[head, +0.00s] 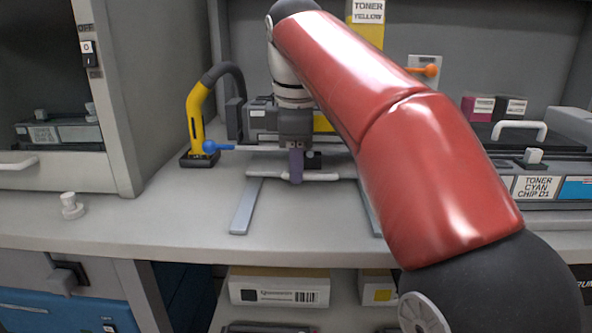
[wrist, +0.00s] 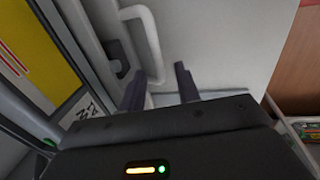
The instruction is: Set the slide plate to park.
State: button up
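The slide plate (head: 342,162) is mostly hidden behind my gripper and arm in the head view. A pale bar handle (head: 322,177) runs along its front; the handle also shows in the wrist view (wrist: 150,42). A grey cartridge with a yellow label (head: 262,120) sits on or just behind the plate. My gripper (head: 296,178) points down at the handle. In the wrist view its two dark purple fingers (wrist: 160,72) stand apart, with part of the handle between them. I cannot tell whether they touch it. No park marking is readable.
Two grey rails run toward the bench front; the left rail (head: 246,206) shows clearly. A blue-knobbed lever (head: 210,147) and a yellow arm on a black base (head: 197,125) stand left. A cyan cartridge (head: 540,187) is right.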

jog(key=shift+f, duration=0.4)
grip_shut()
